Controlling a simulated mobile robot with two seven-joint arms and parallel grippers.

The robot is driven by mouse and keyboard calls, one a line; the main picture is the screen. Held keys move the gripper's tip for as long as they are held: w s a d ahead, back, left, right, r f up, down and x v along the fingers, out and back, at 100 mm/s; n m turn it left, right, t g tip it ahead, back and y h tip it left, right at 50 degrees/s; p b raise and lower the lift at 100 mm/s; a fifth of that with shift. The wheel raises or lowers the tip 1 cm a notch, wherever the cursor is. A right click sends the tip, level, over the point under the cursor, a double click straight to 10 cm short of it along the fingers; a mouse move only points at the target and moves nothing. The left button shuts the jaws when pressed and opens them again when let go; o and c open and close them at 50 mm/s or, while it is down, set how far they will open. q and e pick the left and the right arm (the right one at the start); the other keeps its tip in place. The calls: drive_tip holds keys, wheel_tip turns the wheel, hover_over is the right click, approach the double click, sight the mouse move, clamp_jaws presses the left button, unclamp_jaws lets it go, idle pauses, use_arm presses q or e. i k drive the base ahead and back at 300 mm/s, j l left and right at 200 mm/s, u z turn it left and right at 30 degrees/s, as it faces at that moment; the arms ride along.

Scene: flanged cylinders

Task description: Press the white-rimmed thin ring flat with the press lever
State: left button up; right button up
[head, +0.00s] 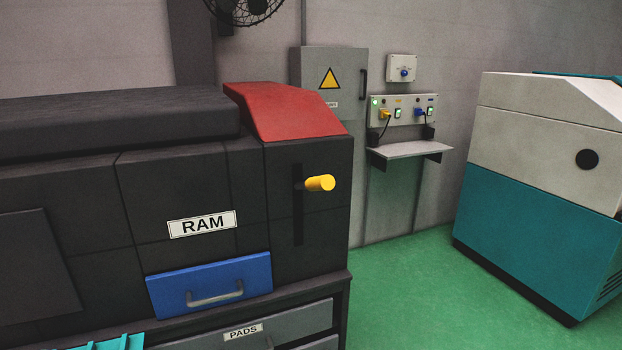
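The press lever appears as a yellow knob (319,183) in a vertical slot on the front of the dark machine (190,190) marked RAM. The knob sits in the upper part of the slot. Below the RAM label is a blue drawer front (209,287) with a grey handle; it looks closed. The white-rimmed thin ring does not show in this view. Neither of my grippers is in view.
A drawer marked PADS (243,331) is under the machine. A teal piece (118,343) shows at the bottom left edge. A teal and white machine (540,190) stands at right. Green floor (420,290) between them is clear. A small shelf (410,150) is on the wall.

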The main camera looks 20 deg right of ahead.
sight(323, 183)
drive_tip(key=i+j+z, duration=0.1)
drive_tip(key=j+z, duration=0.3)
drive_tip(key=i+j+z, duration=0.1)
drive_tip(key=j+z, duration=0.25)
drive_tip(key=l, duration=0.1)
